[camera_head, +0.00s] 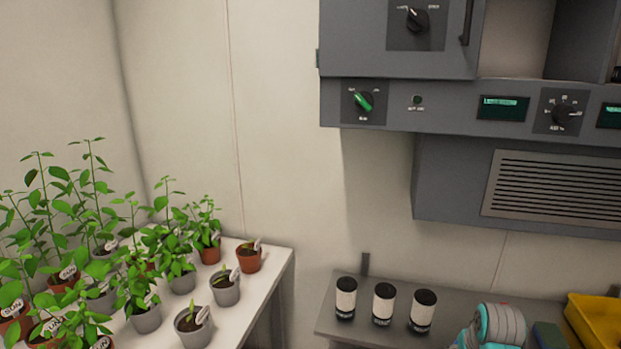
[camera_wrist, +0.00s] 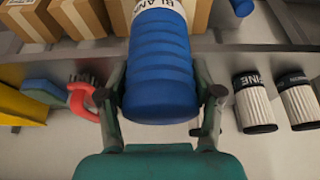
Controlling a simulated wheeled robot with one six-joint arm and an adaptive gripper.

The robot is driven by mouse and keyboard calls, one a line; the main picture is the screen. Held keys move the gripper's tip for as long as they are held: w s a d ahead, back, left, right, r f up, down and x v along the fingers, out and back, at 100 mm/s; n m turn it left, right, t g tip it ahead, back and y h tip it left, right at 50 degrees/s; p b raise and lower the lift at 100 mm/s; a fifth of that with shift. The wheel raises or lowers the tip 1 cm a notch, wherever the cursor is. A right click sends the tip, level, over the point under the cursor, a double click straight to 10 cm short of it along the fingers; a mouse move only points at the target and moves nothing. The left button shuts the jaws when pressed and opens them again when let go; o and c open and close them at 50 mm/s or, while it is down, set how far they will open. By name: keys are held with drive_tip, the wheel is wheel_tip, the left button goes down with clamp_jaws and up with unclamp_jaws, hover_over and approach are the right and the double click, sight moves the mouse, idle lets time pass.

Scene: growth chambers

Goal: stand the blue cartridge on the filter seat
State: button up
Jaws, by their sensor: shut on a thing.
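The blue cartridge (camera_wrist: 158,65) is a ribbed blue cylinder with a white label whose visible letters read "BLAN". It fills the upper middle of the wrist view, its far end cut off by the top edge. My gripper (camera_wrist: 162,97) is shut on it, with one dark finger on each side. The head view does not show the cartridge or my fingers; only part of my teal and grey arm is at the bottom right. I cannot make out the filter seat in either view.
Black-ended white filters, some marked "FINE" (camera_wrist: 254,102), stand on the bench (camera_head: 450,262). A yellow bin (camera_head: 596,318) is at right. The wrist view shows a red curved handle (camera_wrist: 80,100) and cardboard boxes (camera_wrist: 78,16). Potted plants fill a white table (camera_head: 268,290) at left. A grey control cabinet (camera_head: 440,108) overhangs the bench.

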drive_tip(key=s+a+f+n, duration=0.1)
drive_tip(key=s+a+f, duration=0.3)
drive_tip(key=a+f, duration=0.2)
drive_tip(key=s+a+f+n, duration=0.1)
drive_tip(key=s+a+f, duration=0.3)
drive_tip(key=f, duration=0.5)
drive_tip(key=s+a+f+n+y, duration=0.1)
drive_tip(key=s+a+f, duration=0.3)
drive_tip(key=a+f, duration=0.3)
drive_tip(key=shift+s+a+f, duration=0.15)
drive_tip(key=shift+a+f, duration=0.25)
drive_tip(key=shift+a, duration=0.5)
